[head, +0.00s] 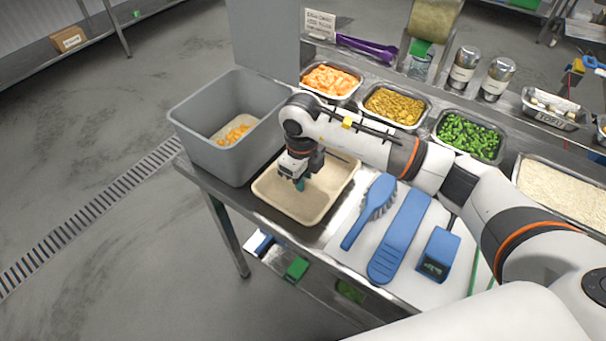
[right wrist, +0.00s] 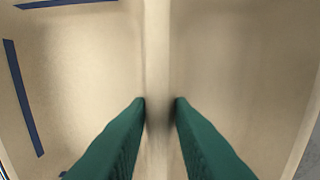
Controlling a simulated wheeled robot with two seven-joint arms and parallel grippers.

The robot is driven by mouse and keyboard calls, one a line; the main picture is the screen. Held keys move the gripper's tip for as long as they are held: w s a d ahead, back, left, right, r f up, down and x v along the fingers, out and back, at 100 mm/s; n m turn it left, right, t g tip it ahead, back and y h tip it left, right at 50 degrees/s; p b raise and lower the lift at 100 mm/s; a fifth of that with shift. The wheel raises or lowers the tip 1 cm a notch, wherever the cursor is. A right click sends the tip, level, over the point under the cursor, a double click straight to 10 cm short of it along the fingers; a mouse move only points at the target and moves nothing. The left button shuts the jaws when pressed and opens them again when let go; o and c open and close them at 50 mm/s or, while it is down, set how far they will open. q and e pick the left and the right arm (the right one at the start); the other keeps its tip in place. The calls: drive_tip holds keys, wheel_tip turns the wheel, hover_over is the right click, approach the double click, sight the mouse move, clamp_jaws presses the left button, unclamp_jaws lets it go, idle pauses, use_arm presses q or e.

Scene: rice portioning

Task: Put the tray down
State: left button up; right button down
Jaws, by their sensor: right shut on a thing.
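The beige tray (head: 278,194) is at the table's left corner, just right of the grey bin. My right gripper (head: 300,185) reaches down into it from above. In the right wrist view, the green fingers of the right gripper (right wrist: 160,101) are shut on the raised divider (right wrist: 157,50) that runs along the middle of the tray (right wrist: 80,75). The tray looks empty and roughly level. I cannot tell whether its underside touches the table. My left gripper is not in view.
The grey bin (head: 190,133) holds some rice and orange bits. Food pans with orange pieces (head: 331,80), yellow food (head: 395,105) and green pieces (head: 468,136) line the back. A blue brush (head: 374,205) and blue scale (head: 439,252) lie right of the tray.

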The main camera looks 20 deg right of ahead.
drive_tip(key=c, duration=1.3)
unclamp_jaws()
drive_tip(key=shift+o, duration=0.2)
drive_tip(key=shift+r, duration=0.1)
drive_tip(key=shift+r, duration=0.3)
wheel_tip(320, 180, up, 11)
drive_tip(key=b, duration=0.2)
drive_tip(key=shift+s+a+r, duration=0.15)
drive_tip(key=shift+r, duration=0.05)
